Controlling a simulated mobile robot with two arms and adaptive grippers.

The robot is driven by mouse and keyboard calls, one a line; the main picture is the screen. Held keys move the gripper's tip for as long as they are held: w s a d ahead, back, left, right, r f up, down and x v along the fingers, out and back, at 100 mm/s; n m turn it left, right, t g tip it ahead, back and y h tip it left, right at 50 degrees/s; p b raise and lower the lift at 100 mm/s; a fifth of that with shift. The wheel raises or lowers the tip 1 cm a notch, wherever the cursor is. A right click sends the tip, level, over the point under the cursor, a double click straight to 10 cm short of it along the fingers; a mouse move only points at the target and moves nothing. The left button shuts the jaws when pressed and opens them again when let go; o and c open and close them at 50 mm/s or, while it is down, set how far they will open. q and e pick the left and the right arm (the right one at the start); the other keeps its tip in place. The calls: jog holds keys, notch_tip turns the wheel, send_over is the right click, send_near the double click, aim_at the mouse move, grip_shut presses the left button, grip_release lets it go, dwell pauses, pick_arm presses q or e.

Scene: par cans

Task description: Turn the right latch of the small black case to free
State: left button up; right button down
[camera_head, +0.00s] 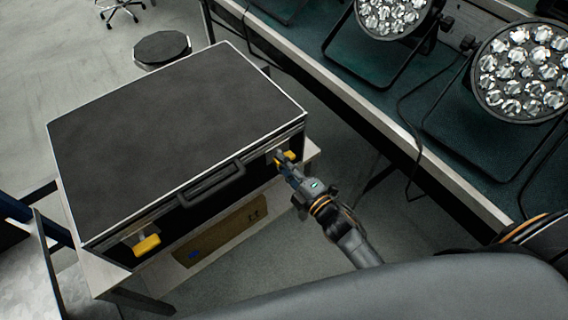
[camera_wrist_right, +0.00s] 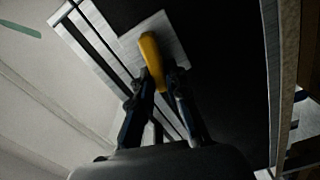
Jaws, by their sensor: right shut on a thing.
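The small black case (camera_head: 170,120) stands shut on a light stand, its front face towards me, with a dark handle (camera_head: 212,184) in the middle of that face. Its left latch (camera_head: 146,245) is yellow. Its right latch (camera_head: 290,155) is also yellow and sits near the right end of the front face. My right gripper (camera_head: 281,163) is at the right latch and shut on it. In the right wrist view the yellow latch (camera_wrist_right: 152,60) stands between the fingertips in front of a pale metal plate (camera_wrist_right: 157,38). My left gripper does not show.
A long bench (camera_head: 420,165) with a green top runs along the right and carries several par cans (camera_head: 522,68) with cables. A cardboard box (camera_head: 222,232) lies under the case. A round black stool (camera_head: 161,48) stands behind it. Open grey floor lies at the left.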

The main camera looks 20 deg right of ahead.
jog(key=shift+f+n+b, duration=0.2)
jog(key=shift+n+b, duration=0.15)
jog(key=shift+n, duration=0.85)
jog(key=c, duration=1.3)
grip_release()
jog(key=v, duration=1.2)
